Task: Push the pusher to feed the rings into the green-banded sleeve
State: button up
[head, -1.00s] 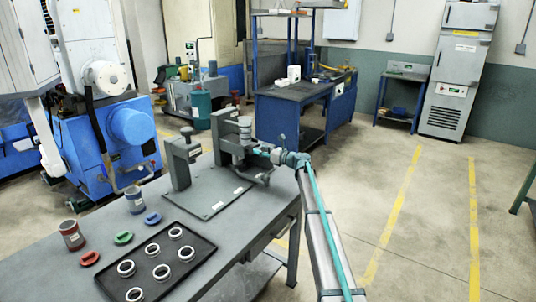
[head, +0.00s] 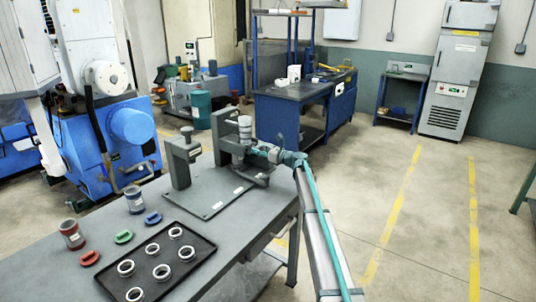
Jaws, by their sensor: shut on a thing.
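The press fixture (head: 183,165) stands on a grey plate at the far end of the workbench. A pale sleeve (head: 245,128) stands upright in its right-hand part; its band colour is too small to tell. My gripper (head: 255,153) reaches in from the right, just below the sleeve, and is shut on the pusher. The pusher is mostly hidden by the gripper and fixture. A black tray (head: 200,262) on the bench holds several metal rings (head: 160,272).
A red-banded sleeve (head: 71,235) and a blue-banded sleeve (head: 134,201) stand at the bench's left edge. Red (head: 90,258), green (head: 123,237) and blue (head: 153,218) caps lie near the tray. A blue machine (head: 105,150) stands behind. The floor right of my arm is clear.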

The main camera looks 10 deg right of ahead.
jog(key=shift+v, duration=3.2)
jog(key=o, duration=1.1)
jog(key=shift+c, duration=0.2)
jog(key=shift+v, duration=2.55)
jog(key=shift+p, duration=0.4)
